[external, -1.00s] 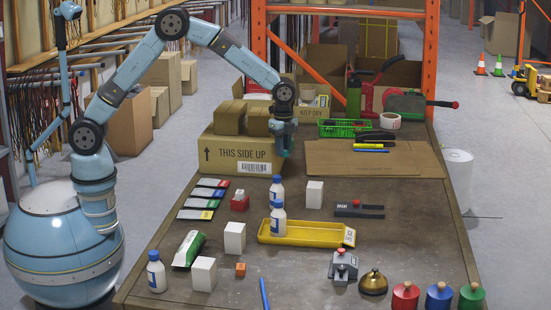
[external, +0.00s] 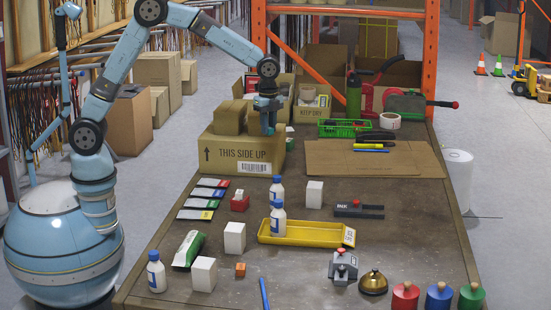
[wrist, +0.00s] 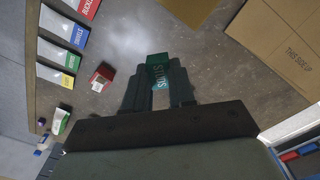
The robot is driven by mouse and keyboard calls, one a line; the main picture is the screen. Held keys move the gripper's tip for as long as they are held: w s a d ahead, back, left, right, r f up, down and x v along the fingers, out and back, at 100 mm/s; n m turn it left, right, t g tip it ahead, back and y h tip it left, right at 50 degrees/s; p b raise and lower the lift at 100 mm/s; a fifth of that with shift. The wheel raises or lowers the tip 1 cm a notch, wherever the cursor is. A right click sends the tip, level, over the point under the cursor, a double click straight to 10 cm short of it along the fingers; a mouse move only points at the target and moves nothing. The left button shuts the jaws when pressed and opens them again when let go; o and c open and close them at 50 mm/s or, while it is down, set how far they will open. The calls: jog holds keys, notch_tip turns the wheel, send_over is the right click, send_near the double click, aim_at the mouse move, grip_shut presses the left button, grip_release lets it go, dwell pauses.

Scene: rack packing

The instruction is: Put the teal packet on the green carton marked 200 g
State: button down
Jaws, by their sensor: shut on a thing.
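My gripper (external: 268,130) is raised beside the big brown carton and the smaller boxes on it in the external view. In the wrist view my gripper (wrist: 160,88) is shut on a teal packet (wrist: 159,73) with pale lettering, held between the fingertips above the table. The packet is hard to make out in the external view. A green and white carton (external: 188,249) lies at the table's left side. It seems to be the green and white thing (wrist: 61,120) at the left of the wrist view. I cannot read a 200 g mark on it.
The brown "THIS SIDE UP" carton (external: 218,153) stands close to my gripper. Flat coloured cards (external: 203,203), a small red box (external: 240,203), white boxes (external: 235,238), bottles and a yellow tray (external: 300,240) stand nearer. Bare table lies between them.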

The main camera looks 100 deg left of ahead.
jog(key=w+a+n, duration=0.2)
jog(key=a+n, duration=0.7)
jog(key=a, duration=2.7)
jog(key=shift+s+d+f, duration=0.1)
jog(key=shift+d+f, duration=0.05)
jog(key=shift+f, duration=3.6)
jog(key=shift+d+f, duration=0.15)
jog(key=shift+f, duration=3.55)
jog(key=shift+f, duration=0.1)
jog(key=c, duration=0.9)
grip_release()
jog(key=shift+c, duration=0.2)
notch_tip(320, 180, up, 12)
